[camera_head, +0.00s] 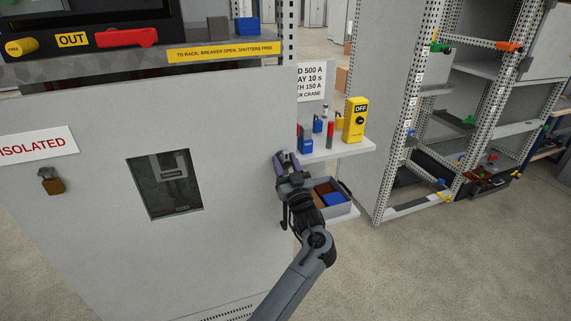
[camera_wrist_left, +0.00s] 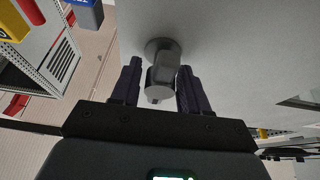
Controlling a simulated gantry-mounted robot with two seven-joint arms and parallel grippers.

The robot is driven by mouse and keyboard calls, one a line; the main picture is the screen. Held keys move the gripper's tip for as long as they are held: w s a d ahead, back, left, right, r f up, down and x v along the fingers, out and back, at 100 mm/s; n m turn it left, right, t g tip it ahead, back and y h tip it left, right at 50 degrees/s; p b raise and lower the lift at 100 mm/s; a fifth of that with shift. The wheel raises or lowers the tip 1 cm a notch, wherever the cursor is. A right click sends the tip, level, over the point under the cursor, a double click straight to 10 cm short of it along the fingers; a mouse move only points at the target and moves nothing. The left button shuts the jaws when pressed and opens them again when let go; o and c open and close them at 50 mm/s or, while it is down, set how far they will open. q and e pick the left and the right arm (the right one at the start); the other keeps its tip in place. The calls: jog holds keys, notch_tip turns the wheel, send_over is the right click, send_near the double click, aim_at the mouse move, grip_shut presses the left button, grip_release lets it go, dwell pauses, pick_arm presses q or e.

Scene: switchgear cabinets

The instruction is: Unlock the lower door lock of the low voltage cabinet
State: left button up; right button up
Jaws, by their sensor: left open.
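The low voltage cabinet door (camera_head: 90,230) is a large light grey panel filling the left of the head view. In the left wrist view a grey round lock knob (camera_wrist_left: 161,76) sticks out from the grey door face. My left gripper (camera_head: 287,160) is at the door's right edge, and in the wrist view its two dark fingers (camera_wrist_left: 160,82) stand open on either side of the knob. Gaps show beside the knob, so I cannot tell any contact. In the head view the gripper hides the knob. My right gripper is not in view.
A small shelf (camera_head: 345,150) right of the door carries a yellow OFF box (camera_head: 355,120) and blue and red parts. A grey tray (camera_head: 342,208) sits below it, close to my left arm. A padlock (camera_head: 51,182) hangs on the door. Open floor (camera_head: 430,270) lies to the right.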

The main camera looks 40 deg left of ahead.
pick_arm(q)
jog(key=p+v, duration=0.2)
jog(key=v, duration=0.8)
jog(key=shift+s+d+f, duration=0.2)
jog(key=shift+d, duration=0.1)
